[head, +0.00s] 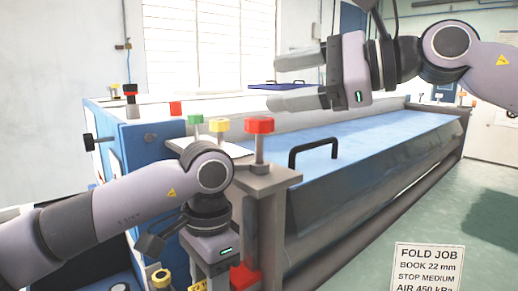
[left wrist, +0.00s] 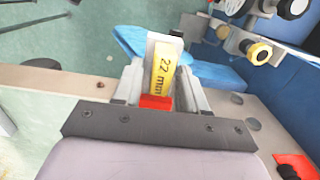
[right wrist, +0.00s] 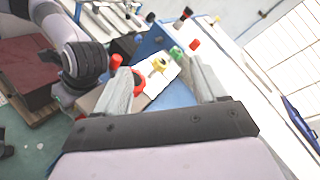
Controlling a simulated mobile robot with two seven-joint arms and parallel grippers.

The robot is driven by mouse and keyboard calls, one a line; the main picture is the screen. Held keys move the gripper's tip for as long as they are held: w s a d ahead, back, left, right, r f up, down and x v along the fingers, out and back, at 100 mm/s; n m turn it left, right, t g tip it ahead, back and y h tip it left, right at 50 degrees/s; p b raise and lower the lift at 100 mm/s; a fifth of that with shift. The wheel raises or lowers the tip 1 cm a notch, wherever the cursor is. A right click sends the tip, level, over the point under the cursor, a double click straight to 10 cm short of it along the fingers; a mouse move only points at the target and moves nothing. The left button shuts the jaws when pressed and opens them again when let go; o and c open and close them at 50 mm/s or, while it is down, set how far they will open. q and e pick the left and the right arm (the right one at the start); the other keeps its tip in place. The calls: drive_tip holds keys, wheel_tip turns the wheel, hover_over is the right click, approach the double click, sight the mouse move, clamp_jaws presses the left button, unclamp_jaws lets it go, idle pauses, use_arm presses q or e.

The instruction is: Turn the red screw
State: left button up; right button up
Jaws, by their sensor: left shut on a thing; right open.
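A tall red screw (head: 260,125) stands upright on the grey bracket at the front corner of the blue machine. Its red head shows between the finger lines in the right wrist view (right wrist: 138,83), partly behind the left finger. My right gripper (head: 284,81) is open and empty, above and to the right of the screw, apart from it. My left gripper (left wrist: 162,88) is shut on a block with a yellow "22 mm" label (left wrist: 164,72) and a red part, low beside the bracket. Its fingertips are hidden in the head view.
Yellow (head: 219,125), green (head: 195,120) and smaller red (head: 176,108) knobs stand left of the screw. A black handle (head: 314,150) rises from the blue cover at right. A red piece (head: 243,276) sits low by the post. A "FOLD JOB" sign (head: 428,266) is at lower right.

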sight(272, 121)
drive_tip(key=s+d+f+m+t+y, duration=0.1)
drive_tip(key=s+d+f+m+t, duration=0.1)
drive_tip(key=s+d+f+m, duration=0.55)
drive_tip(key=shift+w+a+r+m, duration=0.35)
drive_tip(key=shift+w+a, duration=1)
drive_tip(key=shift+a, duration=0.65)
drive_tip(key=shift+w+a+r+m, duration=0.35)
drive_tip(key=shift+w+a, duration=0.95)
drive_tip(key=shift+a, duration=0.7)
drive_tip(key=shift+w+a+r+m, duration=0.3)
drive_tip(key=shift+w+a, duration=1.05)
drive_tip(key=shift+a, duration=0.65)
drive_tip(key=c, duration=1)
